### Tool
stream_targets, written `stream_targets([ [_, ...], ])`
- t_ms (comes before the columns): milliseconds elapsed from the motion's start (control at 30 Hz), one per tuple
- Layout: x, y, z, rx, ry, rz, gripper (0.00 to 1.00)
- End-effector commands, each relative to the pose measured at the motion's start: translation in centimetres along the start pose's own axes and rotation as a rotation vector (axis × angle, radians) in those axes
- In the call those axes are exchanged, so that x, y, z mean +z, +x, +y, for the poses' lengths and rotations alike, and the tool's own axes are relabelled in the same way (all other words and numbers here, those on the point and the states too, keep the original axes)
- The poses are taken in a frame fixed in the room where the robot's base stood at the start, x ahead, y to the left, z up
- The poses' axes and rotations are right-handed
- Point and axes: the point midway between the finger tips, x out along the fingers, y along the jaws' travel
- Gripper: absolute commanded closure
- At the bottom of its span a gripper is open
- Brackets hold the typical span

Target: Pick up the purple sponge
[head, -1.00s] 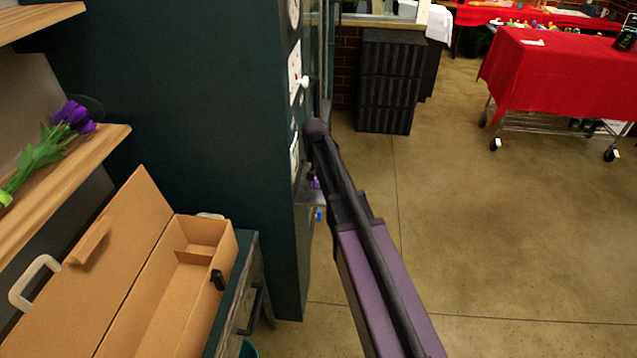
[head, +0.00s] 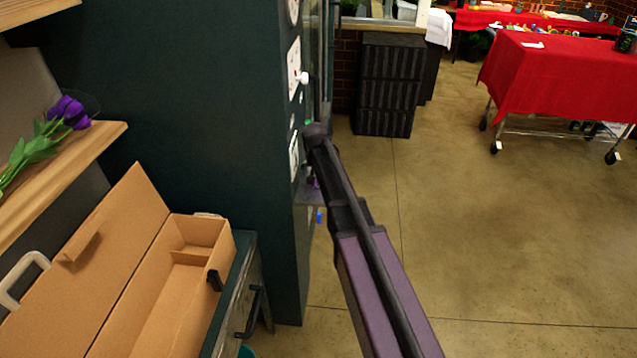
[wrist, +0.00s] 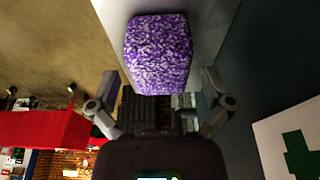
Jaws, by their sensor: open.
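The purple sponge (wrist: 158,52), a speckled purple and white block, shows in the upper middle of the wrist view. It rests against a grey surface. My gripper (wrist: 158,78) is open, with one finger to the left and one to the right of the sponge. Gaps show between the fingers and the sponge's sides. In the head view my arm hides the gripper and most of that spot. Only a small purple patch, probably the sponge, shows beside the dark cabinet's edge.
A tall dark green cabinet (head: 190,120) stands close left of my arm. An open cardboard box (head: 172,305) sits on a counter at lower left. Purple tulips (head: 68,112) lie on a wooden shelf. A red-covered cart (head: 560,75) stands at right. The floor between is clear.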

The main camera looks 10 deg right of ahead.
Motion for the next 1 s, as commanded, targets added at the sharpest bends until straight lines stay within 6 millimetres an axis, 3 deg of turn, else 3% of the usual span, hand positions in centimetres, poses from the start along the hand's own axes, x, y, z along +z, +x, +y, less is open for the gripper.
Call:
stream_targets([
  [233,0.1,1.9,0.0,0.000,0.000,0.000,0.00],
  [933,0.0,2.0,0.0,0.000,0.000,0.000,0.00],
  [1000,0.0,2.0,0.0,0.000,0.000,0.000,0.18],
])
